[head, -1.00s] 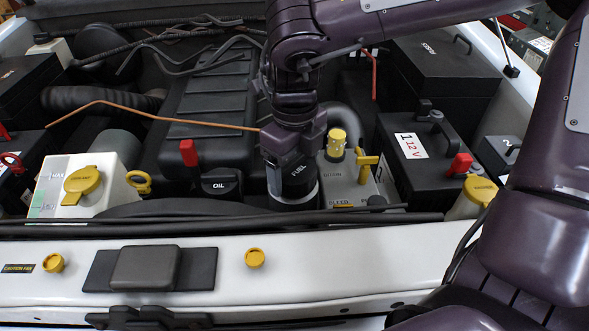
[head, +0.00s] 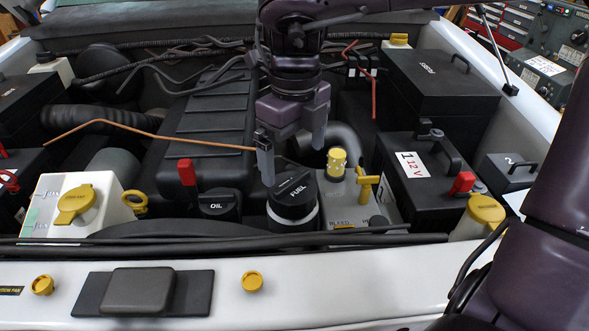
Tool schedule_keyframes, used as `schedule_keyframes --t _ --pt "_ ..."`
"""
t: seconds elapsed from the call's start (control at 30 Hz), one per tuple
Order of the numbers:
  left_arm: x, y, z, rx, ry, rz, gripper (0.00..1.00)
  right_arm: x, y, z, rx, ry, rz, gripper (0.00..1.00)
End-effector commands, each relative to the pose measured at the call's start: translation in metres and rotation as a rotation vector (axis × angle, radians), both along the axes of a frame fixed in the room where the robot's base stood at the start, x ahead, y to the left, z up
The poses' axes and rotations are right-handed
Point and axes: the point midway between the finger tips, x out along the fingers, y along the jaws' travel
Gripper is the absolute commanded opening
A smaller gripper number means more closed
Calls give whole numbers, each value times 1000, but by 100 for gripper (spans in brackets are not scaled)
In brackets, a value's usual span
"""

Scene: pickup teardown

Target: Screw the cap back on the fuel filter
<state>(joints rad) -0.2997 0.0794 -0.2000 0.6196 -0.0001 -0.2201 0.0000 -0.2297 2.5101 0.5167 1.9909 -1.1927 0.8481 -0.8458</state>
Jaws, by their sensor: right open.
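The black fuel filter cap (head: 292,194), marked FUEL, sits on top of the fuel filter (head: 293,218), whose pale ring shows under the cap. Whether the cap is fully seated cannot be told. My right gripper (head: 292,160) is above the cap, its two fingers spread apart and pointing down. Its left finger reaches down beside the cap's back left edge and its right finger is at the back right. Nothing is between the fingers. My left gripper is not in view.
The grey housing with a yellow bleed knob (head: 337,163) and yellow lever (head: 367,187) stands right of the filter. The black oil cap (head: 219,204) is to the left. A copper dipstick rod (head: 150,134) ends near my gripper.

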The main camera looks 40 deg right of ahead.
Motion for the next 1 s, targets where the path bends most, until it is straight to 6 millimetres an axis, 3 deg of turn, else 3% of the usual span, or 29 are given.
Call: schedule_keyframes --t 0.17,0.4,0.6,0.83,1.0 --pt "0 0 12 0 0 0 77 0 2 9 3 4 -141 100" --pt "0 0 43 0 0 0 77 -3 7 9 1 11 -682 100" --pt "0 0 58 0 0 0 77 -5 9 6 2 6 -1034 100" --pt "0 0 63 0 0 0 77 -5 10 -4 2 7 -1147 100" --pt "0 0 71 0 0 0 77 -6 10 -27 0 8 -1146 100"
